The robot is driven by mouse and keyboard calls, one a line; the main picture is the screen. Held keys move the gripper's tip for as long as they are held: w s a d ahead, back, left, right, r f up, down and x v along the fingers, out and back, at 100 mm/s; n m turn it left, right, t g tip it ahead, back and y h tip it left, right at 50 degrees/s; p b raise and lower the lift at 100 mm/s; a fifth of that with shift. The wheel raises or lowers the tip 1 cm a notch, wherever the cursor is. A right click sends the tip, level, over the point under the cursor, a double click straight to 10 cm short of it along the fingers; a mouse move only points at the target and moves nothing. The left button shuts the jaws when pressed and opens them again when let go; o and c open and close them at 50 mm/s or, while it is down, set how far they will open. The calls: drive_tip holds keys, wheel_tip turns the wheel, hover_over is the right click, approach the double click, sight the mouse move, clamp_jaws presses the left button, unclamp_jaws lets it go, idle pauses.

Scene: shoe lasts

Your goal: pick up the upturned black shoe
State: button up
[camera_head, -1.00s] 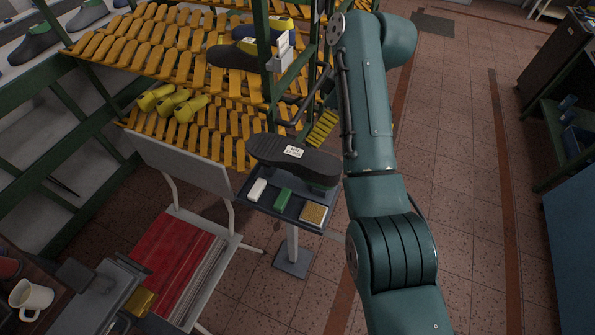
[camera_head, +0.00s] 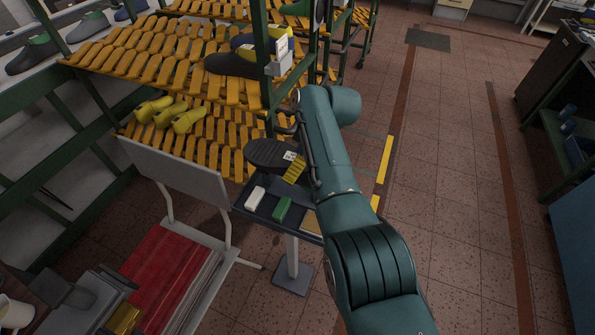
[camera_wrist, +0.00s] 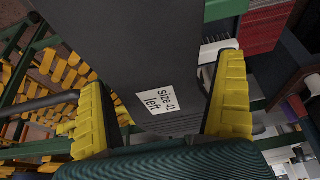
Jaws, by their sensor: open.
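The upturned black shoe (camera_head: 267,154) rests sole up above the small dark stand tray (camera_head: 241,207). Its sole has a white label. In the wrist view the shoe (camera_wrist: 130,45) fills the middle, and the label reads "size 41 left". My gripper (camera_wrist: 163,80) is open, with one yellow finger on each side of the shoe. I cannot tell whether either finger touches it. In the head view a yellow finger of my gripper (camera_head: 294,170) shows over the shoe's right part, and my arm hides that end of the shoe.
A white block (camera_head: 255,197) and a green block (camera_head: 282,210) lie on the tray's near side. A chair (camera_head: 178,172) with red sheets stands at the left. Racks of yellow slats (camera_head: 150,50) holding shoes rise behind. The tiled floor at right is open.

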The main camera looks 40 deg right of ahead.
drive_tip(key=shift+r, duration=0.1)
drive_tip(key=c, duration=1)
drive_tip(key=shift+r, duration=0.2)
drive_tip(key=shift+c, duration=0.7)
